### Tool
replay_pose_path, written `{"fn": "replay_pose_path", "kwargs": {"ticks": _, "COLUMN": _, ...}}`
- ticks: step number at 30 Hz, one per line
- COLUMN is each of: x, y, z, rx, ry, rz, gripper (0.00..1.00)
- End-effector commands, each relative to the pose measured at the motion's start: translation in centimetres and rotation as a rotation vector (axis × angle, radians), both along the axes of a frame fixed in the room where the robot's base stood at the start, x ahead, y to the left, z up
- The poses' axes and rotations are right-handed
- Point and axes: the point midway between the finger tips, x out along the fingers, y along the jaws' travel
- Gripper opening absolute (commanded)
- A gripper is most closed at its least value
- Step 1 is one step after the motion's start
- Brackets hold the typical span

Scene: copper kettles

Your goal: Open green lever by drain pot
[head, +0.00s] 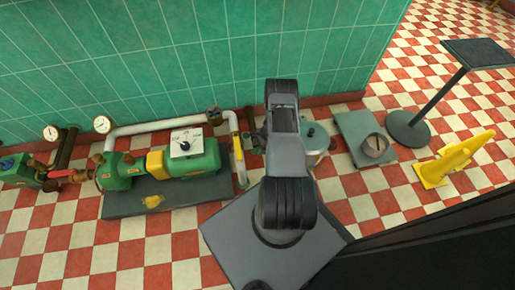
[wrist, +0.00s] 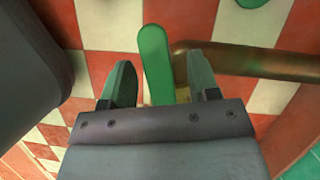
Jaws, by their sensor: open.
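A green lever (wrist: 155,58) stands upright in the wrist view, a long rounded bar. My gripper (wrist: 160,66) is open, with one dark green finger on each side of the lever's lower part. The lever appears between the fingers, nearer the left one; I cannot tell whether it touches or how deep it sits. A brown copper-coloured pipe (wrist: 265,61) runs right from behind the right finger. In the head view a pot with a teal lid (head: 316,134) is partly hidden behind my arm. The lever and my fingers cannot be made out there.
A green pump (head: 190,160) with yellow coupling and white pipe stands left on a dark base (head: 125,205). Right are a grey plate (head: 352,128) with a ring (head: 375,146), a round-footed stand (head: 408,127) and a yellow floor sign (head: 455,157). A green tiled wall (head: 150,60) is behind.

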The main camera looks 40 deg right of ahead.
Motion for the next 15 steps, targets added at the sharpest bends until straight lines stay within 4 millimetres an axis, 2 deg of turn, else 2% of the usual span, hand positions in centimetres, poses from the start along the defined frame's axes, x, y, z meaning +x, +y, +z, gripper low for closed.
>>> {"fn": "replay_pose_path", "kwargs": {"ticks": 2, "x": 0.0, "y": 0.01, "z": 0.01, "rx": 0.0, "ry": 0.0, "rz": 0.0, "gripper": 0.53}}
{"fn": "replay_pose_path", "kwargs": {"ticks": 15, "x": 0.03, "y": -0.01, "z": 0.03, "rx": 0.0, "ry": 0.0, "rz": 0.001, "gripper": 0.11}}
